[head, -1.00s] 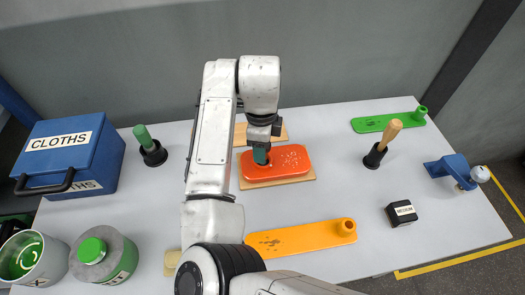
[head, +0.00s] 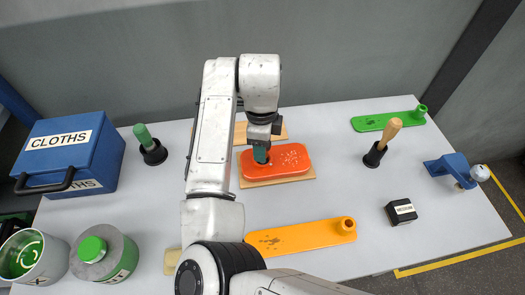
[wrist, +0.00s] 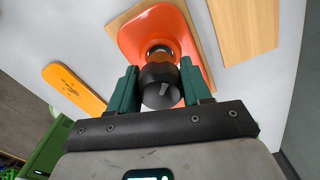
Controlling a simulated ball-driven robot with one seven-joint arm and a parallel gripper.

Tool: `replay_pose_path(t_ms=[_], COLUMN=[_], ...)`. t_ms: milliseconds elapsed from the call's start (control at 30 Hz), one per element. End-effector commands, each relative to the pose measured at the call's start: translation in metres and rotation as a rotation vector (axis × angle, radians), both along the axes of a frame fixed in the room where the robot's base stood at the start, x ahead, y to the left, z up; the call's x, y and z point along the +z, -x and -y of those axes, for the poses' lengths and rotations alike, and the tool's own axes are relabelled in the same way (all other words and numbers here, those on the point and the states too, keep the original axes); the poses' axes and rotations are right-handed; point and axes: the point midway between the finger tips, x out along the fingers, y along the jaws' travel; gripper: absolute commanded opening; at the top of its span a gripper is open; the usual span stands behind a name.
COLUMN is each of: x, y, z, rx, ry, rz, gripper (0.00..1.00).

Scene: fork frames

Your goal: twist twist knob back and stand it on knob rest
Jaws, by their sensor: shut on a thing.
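The twist knob (wrist: 160,88) is a dark round knob with a pale mark on its top. It sits between the green fingers of my gripper (wrist: 160,90) in the wrist view, at the handle end of the red-orange board (wrist: 150,30). In the head view my gripper (head: 261,154) is over the left part of that red-orange board (head: 290,160) and hides the knob. My gripper is shut on the knob. Whether the knob is still seated on the board cannot be told. I cannot tell which thing is the knob rest.
The red-orange board lies on a wooden plate (head: 309,178). A yellow-orange board (head: 300,238) lies in front and a green board (head: 388,121) at the back right. A wooden-handled tool (head: 376,154), a black block (head: 401,212) and a blue bracket (head: 447,168) stand right. The blue cloths box (head: 65,150) is left.

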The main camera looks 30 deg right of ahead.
Motion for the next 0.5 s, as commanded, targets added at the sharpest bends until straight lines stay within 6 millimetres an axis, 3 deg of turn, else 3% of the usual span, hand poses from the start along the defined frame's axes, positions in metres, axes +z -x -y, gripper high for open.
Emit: replay_pose_path(t_ms=[500], x=[0.023], y=[0.0], z=[0.0], rx=[0.0], ry=[0.001], rz=[0.001], gripper=[0.0])
